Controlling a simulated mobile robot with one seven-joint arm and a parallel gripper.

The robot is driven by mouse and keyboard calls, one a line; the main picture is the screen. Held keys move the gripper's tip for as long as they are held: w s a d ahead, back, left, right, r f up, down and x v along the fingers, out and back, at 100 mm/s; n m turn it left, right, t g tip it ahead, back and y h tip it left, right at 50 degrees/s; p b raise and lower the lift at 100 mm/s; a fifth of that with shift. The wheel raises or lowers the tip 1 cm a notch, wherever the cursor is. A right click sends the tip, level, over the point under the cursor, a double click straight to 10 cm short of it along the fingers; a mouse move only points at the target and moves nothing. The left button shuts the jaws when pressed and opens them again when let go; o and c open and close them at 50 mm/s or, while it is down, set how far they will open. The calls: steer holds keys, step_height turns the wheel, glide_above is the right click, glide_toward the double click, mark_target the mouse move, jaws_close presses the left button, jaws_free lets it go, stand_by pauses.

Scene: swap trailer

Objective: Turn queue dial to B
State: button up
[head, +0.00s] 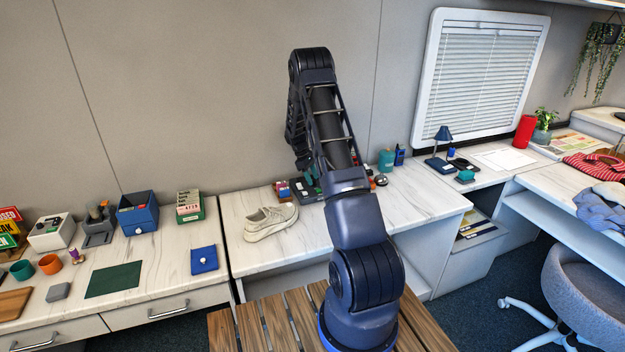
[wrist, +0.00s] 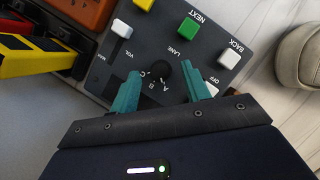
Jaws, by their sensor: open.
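In the wrist view a dark grey control panel (wrist: 165,35) shows upside down. Its round black dial (wrist: 158,75) has the letters A, B and C printed beside it and the word LANE on the other side. I cannot tell which letter the dial points to. My gripper (wrist: 162,90) is open, with one teal finger on each side of the dial; whether they touch it cannot be told. In the head view the panel (head: 307,190) shows partly behind my arm on the white counter, and my gripper is hidden.
The panel also has a green button (wrist: 188,29), white buttons and a white slider (wrist: 121,29). A yellow item (wrist: 35,60) and an orange box (wrist: 85,12) sit beside it. A pale shoe (head: 270,221) stands left of the panel, close to it.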

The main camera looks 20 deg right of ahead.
steer(key=shift+s+d+f, duration=0.15)
steer(key=shift+f, duration=0.25)
steer(key=c, duration=1)
steer(key=shift+m, duration=0.3)
steer(key=m+y, duration=0.1)
steer(key=m, duration=0.2)
steer(key=shift+d+g, duration=0.15)
steer(key=shift+g, duration=0.25)
steer(key=m+y, duration=0.1)
steer(key=m, duration=0.1)
steer(key=m+y, duration=0.1)
steer(key=m, duration=0.2)
steer(key=shift+d+g, duration=0.1)
steer(key=shift+g, duration=0.2)
